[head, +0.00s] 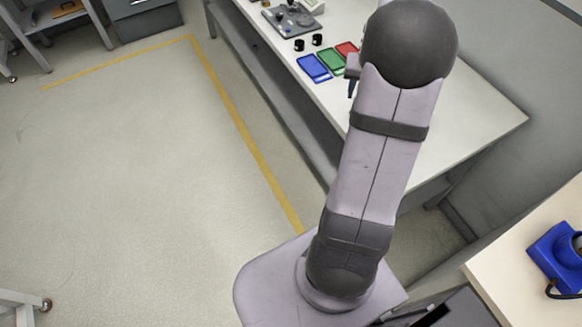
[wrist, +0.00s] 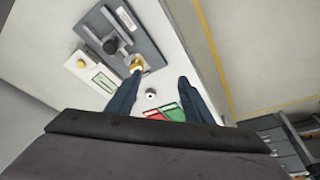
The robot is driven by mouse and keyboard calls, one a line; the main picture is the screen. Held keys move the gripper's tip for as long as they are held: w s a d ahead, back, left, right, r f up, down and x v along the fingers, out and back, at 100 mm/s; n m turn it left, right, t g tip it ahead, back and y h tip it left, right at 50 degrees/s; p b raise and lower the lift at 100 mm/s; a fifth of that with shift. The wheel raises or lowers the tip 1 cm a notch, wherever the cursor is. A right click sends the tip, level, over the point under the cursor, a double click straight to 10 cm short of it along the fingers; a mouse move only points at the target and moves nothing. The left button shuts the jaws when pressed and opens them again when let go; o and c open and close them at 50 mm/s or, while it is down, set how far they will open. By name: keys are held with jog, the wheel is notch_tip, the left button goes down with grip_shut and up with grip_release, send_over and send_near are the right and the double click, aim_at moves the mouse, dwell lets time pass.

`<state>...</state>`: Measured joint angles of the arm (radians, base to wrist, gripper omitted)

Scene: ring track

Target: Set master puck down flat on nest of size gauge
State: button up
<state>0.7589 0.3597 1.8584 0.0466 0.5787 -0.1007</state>
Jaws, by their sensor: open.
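The size gauge (wrist: 122,38) is a grey plate with a dark round knob and a lever, in the upper left of the wrist view; it also shows at the back of the bench in the head view (head: 290,19). A small brass-coloured piece (wrist: 138,63) is at its near edge, by the left fingertip. A small round puck with a pale centre (wrist: 151,95) stands on the bench between the fingers in the picture. I cannot tell which piece is the master puck. My gripper (wrist: 160,75) is open, with nothing visibly held; my arm mostly hides it in the head view.
A white box with a display (wrist: 97,77) stands beside the gauge. Two black cylinders (head: 308,43) stand in front of the gauge. Blue (head: 314,68), green (head: 331,61) and red (head: 346,50) trays lie closer. The bench's right part (head: 470,115) is clear.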

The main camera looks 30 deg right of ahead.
jog(key=a+n+y, duration=0.1)
jog(key=a+n, duration=0.1)
jog(key=a, duration=1)
jog(key=s+a+f+n+g, duration=0.1)
jog(key=s+a+n, duration=0.2)
jog(key=s+a, duration=0.4)
jog(key=s+a+f+n+g+y, duration=0.1)
jog(key=s+a, duration=0.5)
jog(key=a, duration=0.8)
jog(key=shift+s+f+n+g+y, duration=0.35)
jog(key=shift+f+n+g, duration=0.25)
jog(key=shift+n, duration=0.4)
jog(key=shift+r, duration=0.1)
notch_tip(320, 180, down, 38)
jog(key=b, duration=3.7)
jog(key=shift+r, duration=0.25)
